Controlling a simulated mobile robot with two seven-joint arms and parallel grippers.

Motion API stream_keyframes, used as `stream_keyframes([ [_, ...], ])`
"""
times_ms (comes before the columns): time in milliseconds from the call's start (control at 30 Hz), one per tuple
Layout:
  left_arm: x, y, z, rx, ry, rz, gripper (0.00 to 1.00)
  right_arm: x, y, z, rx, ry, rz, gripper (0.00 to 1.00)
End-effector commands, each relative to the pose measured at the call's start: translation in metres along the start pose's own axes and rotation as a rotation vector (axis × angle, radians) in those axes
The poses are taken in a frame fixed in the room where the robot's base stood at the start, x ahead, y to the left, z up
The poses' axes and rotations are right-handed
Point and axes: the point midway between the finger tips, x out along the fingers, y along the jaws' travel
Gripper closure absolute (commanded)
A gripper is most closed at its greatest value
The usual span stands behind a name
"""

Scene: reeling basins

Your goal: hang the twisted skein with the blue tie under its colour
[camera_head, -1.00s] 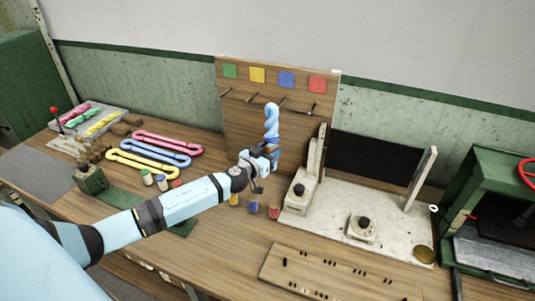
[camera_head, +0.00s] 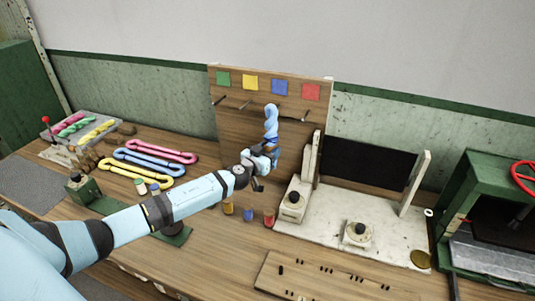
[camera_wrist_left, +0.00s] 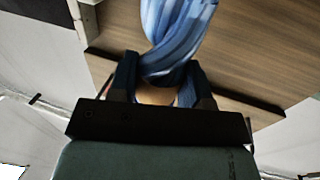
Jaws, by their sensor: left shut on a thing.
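A light-blue twisted skein (camera_head: 271,122) stands upright in my left gripper (camera_head: 268,150), in front of the wooden board (camera_head: 230,128). A darker blue band shows near its lower end. In the left wrist view the left gripper (camera_wrist_left: 160,88) is shut on the skein (camera_wrist_left: 178,32). My right gripper is not in view.
Pink, blue and yellow loops (camera_head: 150,162) lie on the table at left, near a tray of twisted skeins (camera_head: 85,127). Small spools stand below the arm. A white base (camera_head: 340,225) with uprights stands right of the board.

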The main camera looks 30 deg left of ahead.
Motion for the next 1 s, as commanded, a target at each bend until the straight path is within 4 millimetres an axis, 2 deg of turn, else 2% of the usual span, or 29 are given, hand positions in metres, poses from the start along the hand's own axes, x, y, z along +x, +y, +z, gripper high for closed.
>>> stream_keyframes([
  [600,0.029,-0.007,0.010,-0.001,0.001,-0.001,0.80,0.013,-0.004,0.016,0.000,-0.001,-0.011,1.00],
  [1000,0.040,-0.010,0.012,0.000,0.001,0.000,0.80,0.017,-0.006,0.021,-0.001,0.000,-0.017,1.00],
])
